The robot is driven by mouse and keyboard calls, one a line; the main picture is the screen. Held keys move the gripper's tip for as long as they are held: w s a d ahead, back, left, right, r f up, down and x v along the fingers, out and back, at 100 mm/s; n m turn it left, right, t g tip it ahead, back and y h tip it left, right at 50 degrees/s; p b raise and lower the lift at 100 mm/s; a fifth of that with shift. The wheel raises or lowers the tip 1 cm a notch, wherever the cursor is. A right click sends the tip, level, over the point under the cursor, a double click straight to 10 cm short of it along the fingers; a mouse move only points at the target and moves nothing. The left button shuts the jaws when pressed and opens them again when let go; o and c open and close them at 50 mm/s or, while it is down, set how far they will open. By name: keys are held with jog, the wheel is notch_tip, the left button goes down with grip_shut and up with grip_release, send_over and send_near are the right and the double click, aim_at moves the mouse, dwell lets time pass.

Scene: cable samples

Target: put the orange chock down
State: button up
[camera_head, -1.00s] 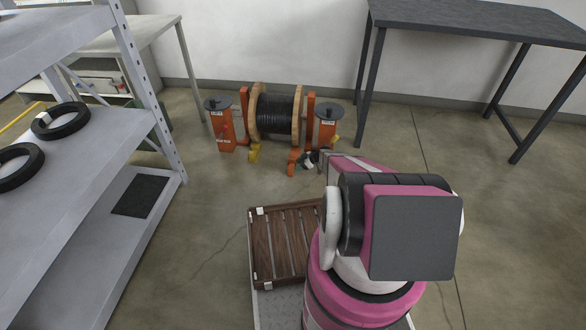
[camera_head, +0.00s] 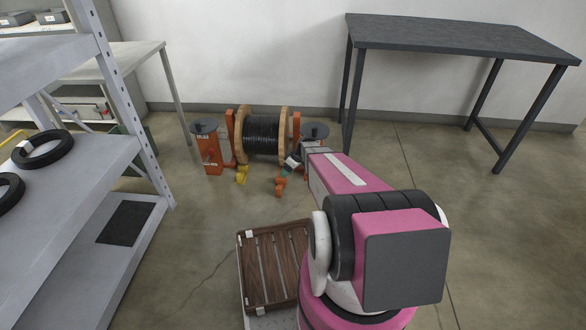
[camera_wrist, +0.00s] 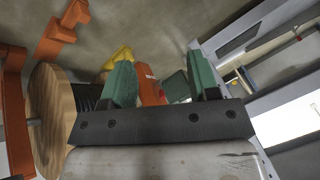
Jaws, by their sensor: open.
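The orange chock (camera_head: 280,187) lies on the floor in front of the cable drum (camera_head: 262,135). In the wrist view an orange chock-shaped piece (camera_wrist: 58,32) lies at the upper left, outside the fingers. My gripper (camera_wrist: 160,82) shows two green fingers standing apart with nothing held between them. In the head view my gripper (camera_head: 288,168) is small, just above and behind the chock, by the drum's right side, and partly hidden by my arm. A yellow chock (camera_head: 242,174) lies left of the orange one and also shows in the wrist view (camera_wrist: 122,56).
Orange drum stands (camera_head: 208,150) flank the drum; the right one is mostly behind my arm. A slatted wooden pallet (camera_head: 246,280) lies near my base. A grey shelf rack (camera_head: 120,165) stands left, a dark table (camera_head: 450,35) back right. The floor at right is clear.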

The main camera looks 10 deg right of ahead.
jog(key=s+a+r+m+h, duration=0.2)
jog(key=s+r+m+h, duration=0.4)
jog(key=s+r, duration=1.5)
jog(key=r+m, duration=0.1)
jog(key=m, duration=0.2)
jog(key=shift+s+r, duration=0.15)
